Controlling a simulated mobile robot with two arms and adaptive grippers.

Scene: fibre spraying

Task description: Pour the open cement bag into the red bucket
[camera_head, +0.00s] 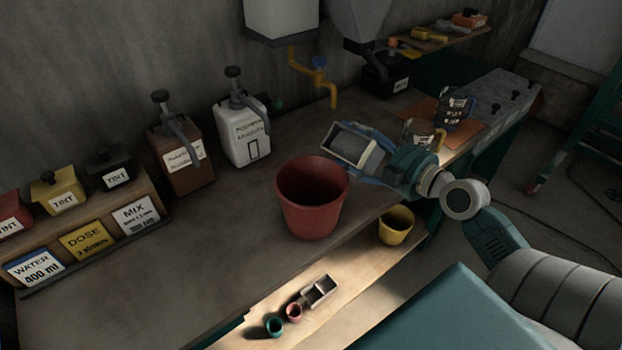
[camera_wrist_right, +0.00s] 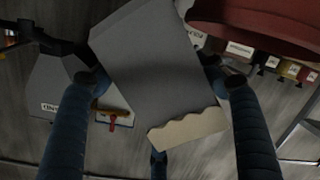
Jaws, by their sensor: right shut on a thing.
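The open cement bag (camera_head: 352,148) is a grey, box-shaped bag with a pale rim. My right gripper (camera_head: 375,160) is shut on it and holds it tilted, its open end to the left. In the head view the bag is just behind and right of the rim of the red bucket (camera_head: 312,208), which stands upright on the bench. In the wrist view the grey bag (camera_wrist_right: 160,70) sits between my blue fingers, with a wavy cream edge, and the red bucket (camera_wrist_right: 260,25) is at the top right. The bag's contents are not clear. My left gripper is not in view.
A yellow bucket (camera_head: 397,226) stands on the lower shelf, right of the red bucket. Pump containers (camera_head: 240,135) and tint boxes (camera_head: 60,193) line the wall side. A yellow tap (camera_head: 322,82) hangs behind. The bench left of the red bucket is clear.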

